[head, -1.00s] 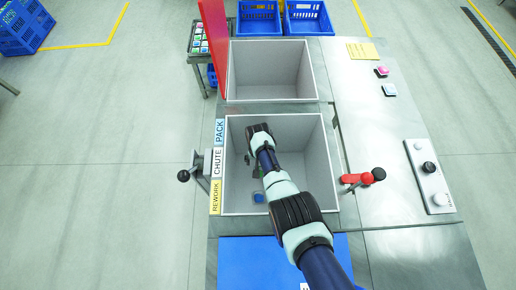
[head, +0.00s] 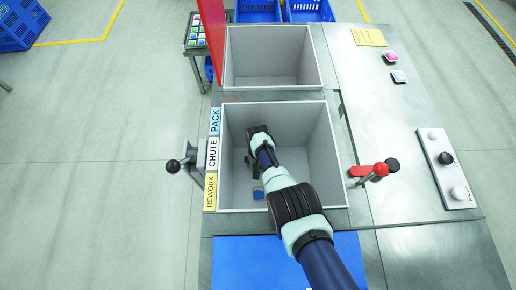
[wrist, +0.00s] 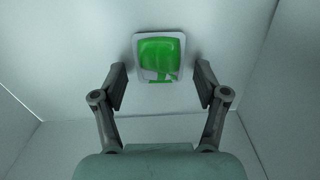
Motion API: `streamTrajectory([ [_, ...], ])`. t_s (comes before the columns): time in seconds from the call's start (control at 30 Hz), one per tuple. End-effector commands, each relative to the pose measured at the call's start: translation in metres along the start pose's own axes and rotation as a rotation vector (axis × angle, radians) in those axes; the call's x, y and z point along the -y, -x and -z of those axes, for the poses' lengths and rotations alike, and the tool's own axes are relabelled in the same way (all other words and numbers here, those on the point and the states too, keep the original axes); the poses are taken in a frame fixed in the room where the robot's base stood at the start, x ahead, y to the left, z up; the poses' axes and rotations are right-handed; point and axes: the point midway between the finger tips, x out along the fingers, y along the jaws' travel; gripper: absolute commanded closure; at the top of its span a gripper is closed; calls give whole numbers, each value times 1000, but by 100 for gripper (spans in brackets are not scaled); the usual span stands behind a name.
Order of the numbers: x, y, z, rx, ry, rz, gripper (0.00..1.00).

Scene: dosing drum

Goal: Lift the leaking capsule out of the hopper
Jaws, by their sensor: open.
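The hopper (head: 325,165) is an open grey box at the middle of the bench in the head view. In the wrist view a capsule (wrist: 158,55) with a pale square rim and green contents lies against a grey surface. A green streak crosses its lower rim at the right. My gripper (wrist: 160,88) is open, its two fingers to either side of the capsule's lower edge, with gaps on both sides. In the head view my wrist reaches into the hopper and mostly hides the fingers. A small blue piece (head: 258,194) lies on the hopper floor near it.
The hopper walls surround my gripper. A second empty grey bin (head: 272,70) stands behind. A lever with a black knob (head: 173,167) is at the left, a red lever (head: 378,171) at the right. A blue mat (head: 245,262) lies in front.

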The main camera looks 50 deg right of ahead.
Motion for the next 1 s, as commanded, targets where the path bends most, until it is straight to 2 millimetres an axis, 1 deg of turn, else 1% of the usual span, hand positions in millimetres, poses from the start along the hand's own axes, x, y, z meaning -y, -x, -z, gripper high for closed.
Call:
streamTrajectory([
  [0.07,0,1,0,0,0,0,27],
  [0.17,0,1,0,0,0,0,42],
  [0.33,0,1,0,1,0,0,70],
  [0.63,0,2,0,1,0,0,72],
  [0.77,0,9,0,1,0,0,72],
  [0.87,0,21,0,1,0,0,72],
  [0.97,0,43,0,0,0,0,72],
  [1.0,0,55,0,0,0,0,72],
])
